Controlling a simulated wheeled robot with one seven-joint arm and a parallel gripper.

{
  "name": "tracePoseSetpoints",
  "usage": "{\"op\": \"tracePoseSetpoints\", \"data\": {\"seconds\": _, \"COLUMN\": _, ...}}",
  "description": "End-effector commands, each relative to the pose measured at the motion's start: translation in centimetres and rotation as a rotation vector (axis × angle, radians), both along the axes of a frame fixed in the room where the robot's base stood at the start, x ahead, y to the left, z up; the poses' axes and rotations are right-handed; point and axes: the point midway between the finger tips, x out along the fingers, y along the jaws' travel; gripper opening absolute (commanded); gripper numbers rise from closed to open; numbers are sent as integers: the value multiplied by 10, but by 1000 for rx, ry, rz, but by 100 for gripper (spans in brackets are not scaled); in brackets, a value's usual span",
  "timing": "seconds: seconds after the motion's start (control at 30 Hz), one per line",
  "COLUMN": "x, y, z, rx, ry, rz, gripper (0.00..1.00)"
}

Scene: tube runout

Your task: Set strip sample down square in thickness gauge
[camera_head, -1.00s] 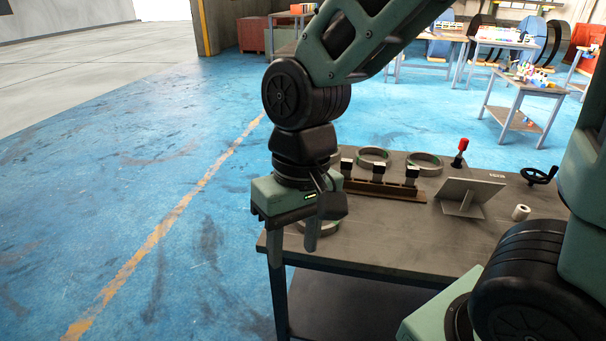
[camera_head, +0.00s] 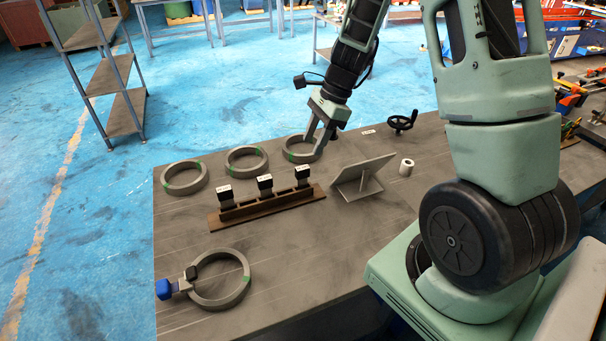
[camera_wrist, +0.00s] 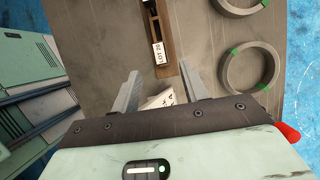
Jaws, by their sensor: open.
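My gripper (camera_head: 315,145) is open above the far side of the bench, in front of the rightmost back ring in the head view. In the wrist view my gripper (camera_wrist: 160,90) has its two fingers apart, with nothing held between them. A pale tilted plate (camera_wrist: 158,100) shows beyond the gap; it also stands on the bench in the head view (camera_head: 363,172). A blue and black device (camera_head: 178,286), possibly the gauge, sits at the left of a grey ring (camera_head: 243,287) at the front left. I cannot pick out a strip sample for certain.
A brown rack (camera_head: 240,212) with several labelled black blocks stands mid-bench. Two more grey rings (camera_head: 184,190) (camera_head: 262,160) lie behind it. A white roll (camera_head: 406,168) and a black handwheel (camera_head: 403,122) are at the right. The bench front (camera_head: 300,260) is clear.

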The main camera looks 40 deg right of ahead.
Motion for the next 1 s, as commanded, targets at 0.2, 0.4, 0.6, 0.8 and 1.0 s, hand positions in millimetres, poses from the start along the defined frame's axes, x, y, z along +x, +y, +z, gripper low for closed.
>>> {"op": "tracePoseSetpoints", "data": {"seconds": 0.2, "x": 3, "y": 12, "z": -31, "rx": 0, "ry": 1, "rz": 0, "gripper": 45}}
{"op": "tracePoseSetpoints", "data": {"seconds": 0.4, "x": 4, "y": 16, "z": -43, "rx": 0, "ry": 1, "rz": 0, "gripper": 45}}
{"op": "tracePoseSetpoints", "data": {"seconds": 0.6, "x": 6, "y": 25, "z": -71, "rx": 1, "ry": 4, "rz": 2, "gripper": 45}}
{"op": "tracePoseSetpoints", "data": {"seconds": 0.8, "x": 8, "y": 31, "z": -86, "rx": 0, "ry": 0, "rz": 3, "gripper": 45}}
{"op": "tracePoseSetpoints", "data": {"seconds": 1.0, "x": 8, "y": 31, "z": -86, "rx": -2, "ry": -2, "rz": 2, "gripper": 45}}
